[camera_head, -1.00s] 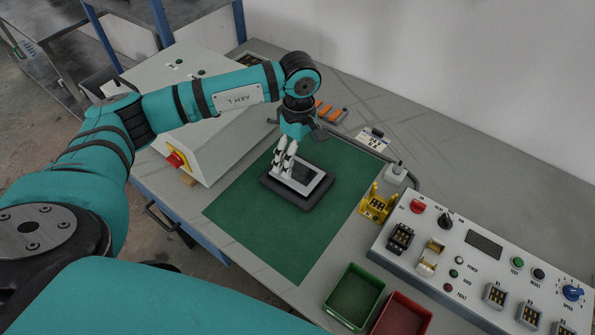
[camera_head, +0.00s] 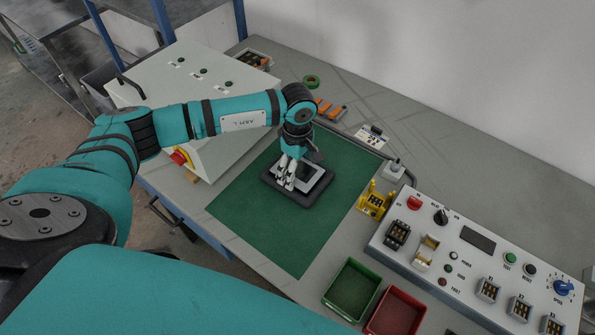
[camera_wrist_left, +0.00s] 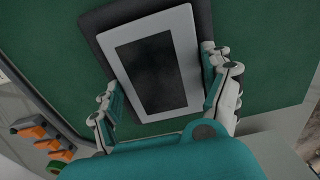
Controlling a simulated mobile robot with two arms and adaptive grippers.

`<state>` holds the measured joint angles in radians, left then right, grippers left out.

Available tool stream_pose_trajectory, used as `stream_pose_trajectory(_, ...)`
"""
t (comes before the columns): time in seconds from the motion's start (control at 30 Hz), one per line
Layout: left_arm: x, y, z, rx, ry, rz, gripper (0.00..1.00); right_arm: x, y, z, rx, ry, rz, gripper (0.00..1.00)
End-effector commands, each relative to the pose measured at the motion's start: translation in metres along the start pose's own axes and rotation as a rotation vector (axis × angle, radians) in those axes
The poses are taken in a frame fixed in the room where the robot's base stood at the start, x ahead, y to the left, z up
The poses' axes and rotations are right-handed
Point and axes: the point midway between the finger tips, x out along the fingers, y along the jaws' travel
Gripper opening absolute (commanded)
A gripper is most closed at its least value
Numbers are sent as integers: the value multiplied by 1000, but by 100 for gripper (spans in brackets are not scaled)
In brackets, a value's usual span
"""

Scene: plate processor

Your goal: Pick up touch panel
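The touch panel (camera_head: 314,179) is a light frame around a dark screen. It lies on a dark grey pad (camera_head: 310,201) on the green mat (camera_head: 262,226). In the left wrist view, the touch panel (camera_wrist_left: 186,106) lies between the two fingers of my left gripper (camera_wrist_left: 163,95). In the head view, my left gripper (camera_head: 287,178) points down over the panel and hides part of it. Its fingers are apart, one at each side of the panel; I cannot tell whether they touch it. My right gripper is not in view.
A yellow fixture (camera_head: 375,198) stands right of the mat. A control box (camera_head: 470,262) stands at right, with a green bin (camera_head: 352,290) and red bin (camera_head: 395,314) in front. A large grey cabinet (camera_head: 170,70) stands left. The mat's front is clear.

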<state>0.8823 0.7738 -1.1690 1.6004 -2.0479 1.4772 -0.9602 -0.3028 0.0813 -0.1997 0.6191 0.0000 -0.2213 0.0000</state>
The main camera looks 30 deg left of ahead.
Motion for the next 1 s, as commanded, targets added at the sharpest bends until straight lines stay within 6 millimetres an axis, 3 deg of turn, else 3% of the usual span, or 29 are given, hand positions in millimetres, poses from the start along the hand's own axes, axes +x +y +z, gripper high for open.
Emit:
stream_pose_trajectory(0.03,0,0,0,0,0,0,73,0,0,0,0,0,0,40)
stream_pose_trajectory(0.33,0,0,0,0,0,0,33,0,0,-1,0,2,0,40)
stream_pose_trajectory(0.67,-9,2,-1,-1,1,4,33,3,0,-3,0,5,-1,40)
stream_pose_trajectory(1.0,-72,1,0,1,1,6,33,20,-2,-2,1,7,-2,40)
